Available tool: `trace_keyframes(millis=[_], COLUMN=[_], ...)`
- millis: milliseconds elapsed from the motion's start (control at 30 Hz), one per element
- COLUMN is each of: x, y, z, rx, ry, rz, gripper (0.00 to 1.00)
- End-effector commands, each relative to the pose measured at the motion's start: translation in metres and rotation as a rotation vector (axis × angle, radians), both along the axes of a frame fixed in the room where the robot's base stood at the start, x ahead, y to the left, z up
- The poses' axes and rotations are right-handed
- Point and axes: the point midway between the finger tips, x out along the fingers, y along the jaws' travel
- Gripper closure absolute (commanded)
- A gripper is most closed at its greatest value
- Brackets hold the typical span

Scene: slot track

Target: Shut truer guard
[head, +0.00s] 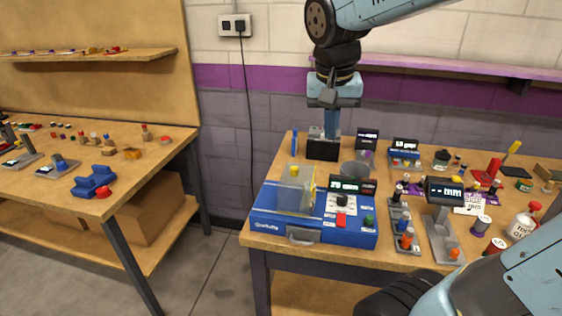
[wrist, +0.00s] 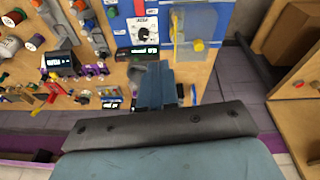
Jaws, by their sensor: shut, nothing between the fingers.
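The truer is a blue machine (head: 265,225) at the left front of the right bench, with a grey front handle, a red button and a green knob. Its guard (head: 296,198) is a clear panel with a yellow knob, and it appears raised over the left part of the machine. In the wrist view the guard (wrist: 198,22) shows at the upper right, its yellow knob near its lower edge. My gripper (head: 331,132) points down behind the truer, apart from the guard. Its shut, empty fingers (wrist: 154,88) show in the wrist view. In the head view the fingertips overlap a black box.
The black box (head: 322,150) and a grey cup (head: 354,169) stand behind the truer. A display stand (head: 443,225) and several small tools crowd the bench to its right. A second bench (head: 120,150) stands left across a gap. Air above the guard looks free.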

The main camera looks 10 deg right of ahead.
Motion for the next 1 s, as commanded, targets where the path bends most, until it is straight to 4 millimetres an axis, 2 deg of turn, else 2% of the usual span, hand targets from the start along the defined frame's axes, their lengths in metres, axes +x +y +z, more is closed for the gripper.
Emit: trace_keyframes(millis=[100, 367, 600, 800, 1000], x=[0.026, 0.074, 0.113, 0.132, 0.140], y=[0.018, 0.062, 0.115, 0.154, 0.172], z=[-0.005, -0.021, -0.044, -0.062, -0.071], rx=[-0.043, -0.175, -0.327, -0.430, -0.475], ry=[0.053, 0.111, 0.091, 0.034, -0.005], rz=[-0.065, -0.234, -0.384, -0.480, -0.525], gripper=[1.00, 1.00, 1.00, 1.00, 1.00])
